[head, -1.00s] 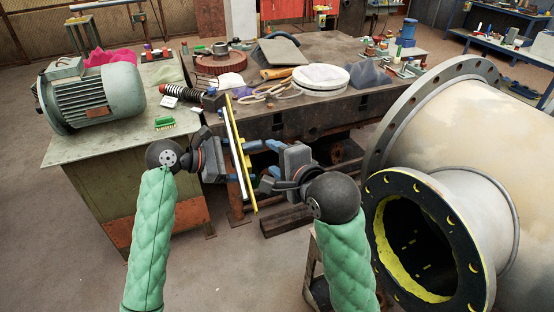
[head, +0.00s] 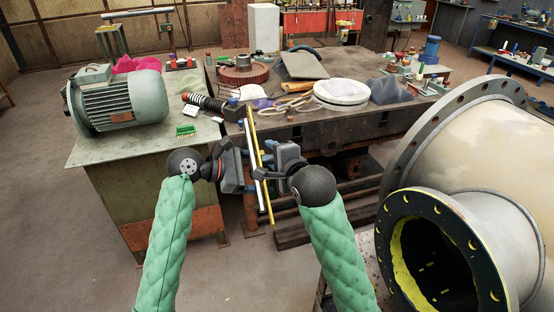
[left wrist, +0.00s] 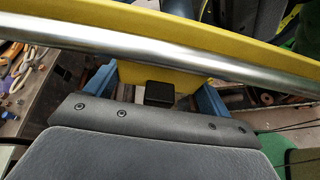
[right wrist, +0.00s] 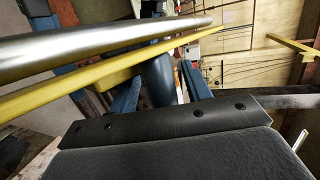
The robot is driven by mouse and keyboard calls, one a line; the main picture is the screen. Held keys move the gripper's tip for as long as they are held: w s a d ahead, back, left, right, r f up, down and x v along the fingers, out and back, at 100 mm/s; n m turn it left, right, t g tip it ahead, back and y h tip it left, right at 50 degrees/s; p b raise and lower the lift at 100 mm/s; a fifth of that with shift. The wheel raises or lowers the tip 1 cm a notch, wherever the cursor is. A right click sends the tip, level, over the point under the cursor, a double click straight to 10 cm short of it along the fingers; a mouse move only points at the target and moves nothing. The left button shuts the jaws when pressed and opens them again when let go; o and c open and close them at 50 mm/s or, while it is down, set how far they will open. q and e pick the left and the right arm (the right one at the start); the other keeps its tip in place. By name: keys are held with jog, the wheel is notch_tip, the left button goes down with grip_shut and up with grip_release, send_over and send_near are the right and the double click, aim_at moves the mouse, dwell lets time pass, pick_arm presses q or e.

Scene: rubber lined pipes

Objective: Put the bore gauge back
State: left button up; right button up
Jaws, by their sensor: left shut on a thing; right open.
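The bore gauge (head: 265,199) is a long yellow bar with a silver tube alongside. It is held steeply tilted in the air in front of the bench. My left gripper (head: 246,157) is shut on its yellow block, which shows between the blue fingers in the left wrist view (left wrist: 155,82). My right gripper (head: 268,158) is open, close to the gauge's right side. In the right wrist view its blue fingers (right wrist: 160,85) stand either side of a dark rounded part; I cannot tell whether they touch it. The silver tube (right wrist: 110,42) crosses in front of them.
A dark steel bench (head: 375,122) stands behind, with a white round disc (head: 341,92) and tools. A green motor (head: 120,103) sits on the left table (head: 125,150). A large flanged pipe (head: 460,140) fills the right. Open floor lies at lower left.

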grip_shut()
pick_arm(q)
jog(key=o, duration=1.2)
